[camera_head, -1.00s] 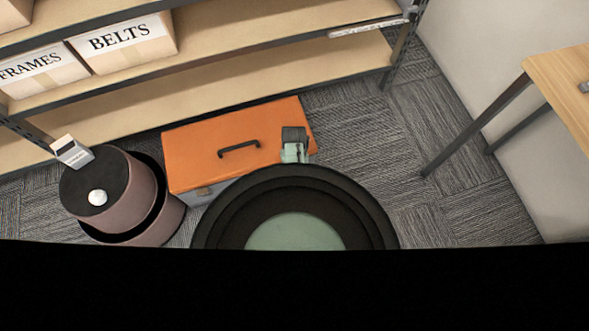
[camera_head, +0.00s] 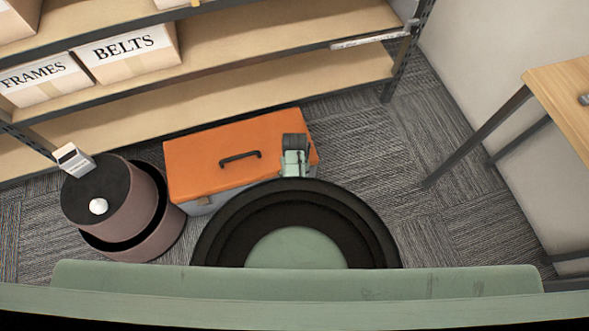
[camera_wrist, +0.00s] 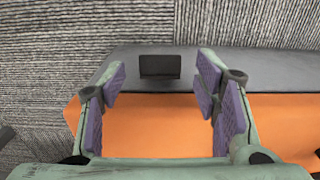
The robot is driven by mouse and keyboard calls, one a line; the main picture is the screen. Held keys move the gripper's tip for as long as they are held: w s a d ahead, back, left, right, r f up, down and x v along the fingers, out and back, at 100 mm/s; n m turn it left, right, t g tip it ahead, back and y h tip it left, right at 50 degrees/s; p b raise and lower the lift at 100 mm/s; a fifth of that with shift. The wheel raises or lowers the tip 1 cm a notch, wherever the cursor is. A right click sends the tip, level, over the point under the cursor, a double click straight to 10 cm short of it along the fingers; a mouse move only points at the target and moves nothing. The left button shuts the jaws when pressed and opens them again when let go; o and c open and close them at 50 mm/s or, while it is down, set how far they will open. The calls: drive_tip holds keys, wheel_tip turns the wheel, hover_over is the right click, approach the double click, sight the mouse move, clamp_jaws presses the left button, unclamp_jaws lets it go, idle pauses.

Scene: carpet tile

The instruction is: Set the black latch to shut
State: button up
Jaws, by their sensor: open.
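An orange toolbox (camera_head: 215,165) with a grey lower body stands on the carpet in front of the shelf, its dark handle (camera_head: 239,159) on top. In the wrist view its orange lid (camera_wrist: 160,125) and its grey side (camera_wrist: 270,65) fill the middle. The black latch (camera_wrist: 160,66) is a small dark rectangle on the grey side. I cannot tell from this angle how far it is swung. My gripper (camera_wrist: 162,82) is open, its purple pads spread to the left and right of the latch in the picture. Contact with the latch is not visible.
A round mauve container with a dark top (camera_head: 115,200) stands close to the toolbox's left. Shelves with boxes labelled FRAMES (camera_head: 45,80) and BELTS (camera_head: 128,55) are behind. A wooden table (camera_head: 560,85) is at the right. Carpet right of the toolbox (camera_head: 370,140) is clear.

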wheel_tip(320, 180, up, 11)
drive_tip(key=shift+f, duration=0.15)
drive_tip(key=shift+a, duration=0.1)
